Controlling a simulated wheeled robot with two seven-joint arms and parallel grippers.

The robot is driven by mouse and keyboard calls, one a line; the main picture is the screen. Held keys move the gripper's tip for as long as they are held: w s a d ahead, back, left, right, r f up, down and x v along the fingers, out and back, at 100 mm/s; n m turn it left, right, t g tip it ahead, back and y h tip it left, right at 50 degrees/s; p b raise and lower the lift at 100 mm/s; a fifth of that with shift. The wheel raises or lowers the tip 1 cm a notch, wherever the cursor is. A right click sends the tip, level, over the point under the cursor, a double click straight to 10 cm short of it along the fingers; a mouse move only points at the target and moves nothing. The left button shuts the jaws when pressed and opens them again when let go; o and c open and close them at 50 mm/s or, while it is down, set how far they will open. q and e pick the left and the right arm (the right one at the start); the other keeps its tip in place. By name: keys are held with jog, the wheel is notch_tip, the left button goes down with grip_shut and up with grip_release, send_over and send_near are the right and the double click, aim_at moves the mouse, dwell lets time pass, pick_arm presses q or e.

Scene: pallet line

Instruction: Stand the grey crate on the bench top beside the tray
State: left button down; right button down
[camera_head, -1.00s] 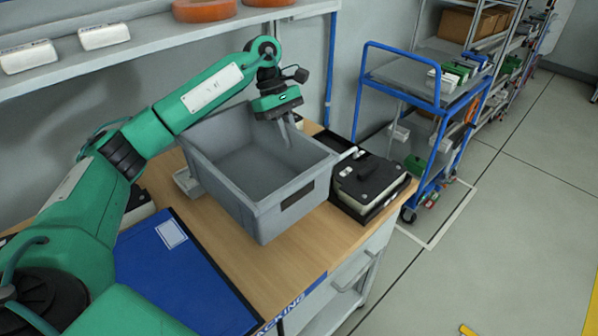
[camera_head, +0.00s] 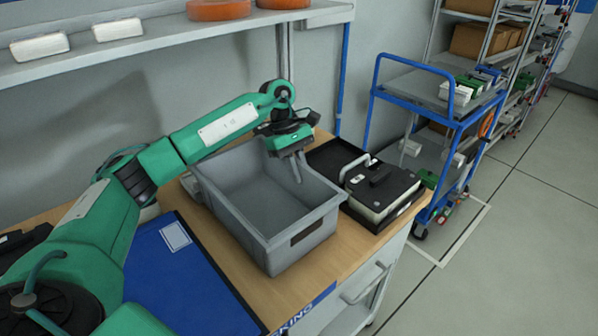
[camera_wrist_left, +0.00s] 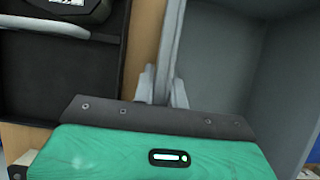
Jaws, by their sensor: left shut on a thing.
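The grey crate (camera_head: 275,238) is an open, empty bin, upright at the middle of the wooden bench top (camera_head: 340,262). It also shows in the left wrist view (camera_wrist_left: 227,50). My left gripper (camera_head: 297,172) is shut on the crate's rim at its far right wall; the wrist view shows the fingers (camera_wrist_left: 162,88) on either side of that wall. The black tray (camera_head: 327,155) is just right of the crate, with a strip of wood between them in the wrist view. I cannot tell whether the crate's base touches the bench. My right gripper is out of view.
A black case with a handle (camera_head: 383,190) sits in the tray. A blue board (camera_head: 180,275) lies left of the crate. A shelf (camera_head: 150,45) overhangs the back of the bench. A blue trolley (camera_head: 440,110) stands beyond its right end.

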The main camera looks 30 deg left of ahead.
pick_arm(q)
jog(key=c, duration=1.4)
grip_release()
jog(key=shift+c, duration=0.2)
